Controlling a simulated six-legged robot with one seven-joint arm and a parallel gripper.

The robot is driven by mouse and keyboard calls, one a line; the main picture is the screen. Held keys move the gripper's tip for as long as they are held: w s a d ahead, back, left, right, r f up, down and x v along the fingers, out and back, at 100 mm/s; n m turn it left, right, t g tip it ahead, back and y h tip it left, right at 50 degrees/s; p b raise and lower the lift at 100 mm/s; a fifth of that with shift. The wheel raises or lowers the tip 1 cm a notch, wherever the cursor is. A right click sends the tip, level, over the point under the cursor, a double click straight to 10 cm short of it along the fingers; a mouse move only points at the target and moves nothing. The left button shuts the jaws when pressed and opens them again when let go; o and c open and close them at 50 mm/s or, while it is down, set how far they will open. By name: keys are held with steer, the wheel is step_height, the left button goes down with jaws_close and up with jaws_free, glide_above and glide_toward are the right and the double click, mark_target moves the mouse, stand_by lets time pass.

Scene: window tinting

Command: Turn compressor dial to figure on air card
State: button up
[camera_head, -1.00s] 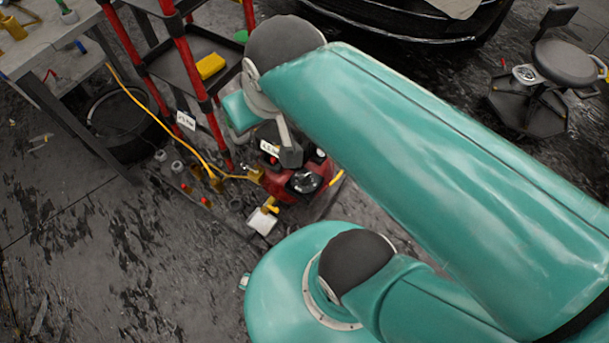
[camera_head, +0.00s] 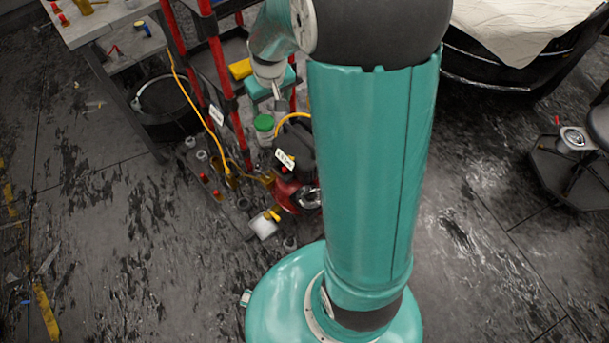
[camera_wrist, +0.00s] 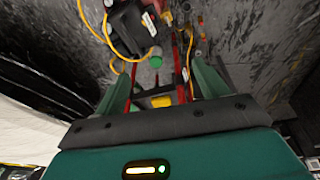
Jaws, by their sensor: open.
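The red and black compressor (camera_head: 286,192) stands on the floor, its right side hidden behind my arm. A round silver and black part (camera_head: 309,197) shows on it; I cannot tell if this is the dial. A white tag (camera_head: 284,158) hangs at its top. Another white card (camera_head: 216,115) is on the red-posted cart. Writing on both is too small to read surely. My gripper (camera_head: 277,95) is beyond the compressor, by the cart. In the wrist view my gripper (camera_wrist: 162,88) is open and empty; the compressor's black part (camera_wrist: 128,28) shows at the top, apart from the fingers.
The cart (camera_head: 222,72) holds a yellow block (camera_head: 240,69). A green-capped jar (camera_head: 264,127) stands beside the compressor. A workbench (camera_head: 100,22), black bucket (camera_head: 166,105), stool (camera_head: 590,140) and dark car surround.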

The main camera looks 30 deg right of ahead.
step_height(320, 180, down, 8)
steer(key=w+d, duration=0.3)
steer(key=g, duration=0.3)
glide_above(311, 193)
step_height(311, 193, down, 34)
steer(key=shift+m+y, duration=0.3)
steer(key=shift+y, duration=0.1)
step_height(311, 193, down, 14)
steer(key=shift+w+r, duration=0.1)
steer(key=shift+w, duration=0.05)
steer(key=c, duration=1)
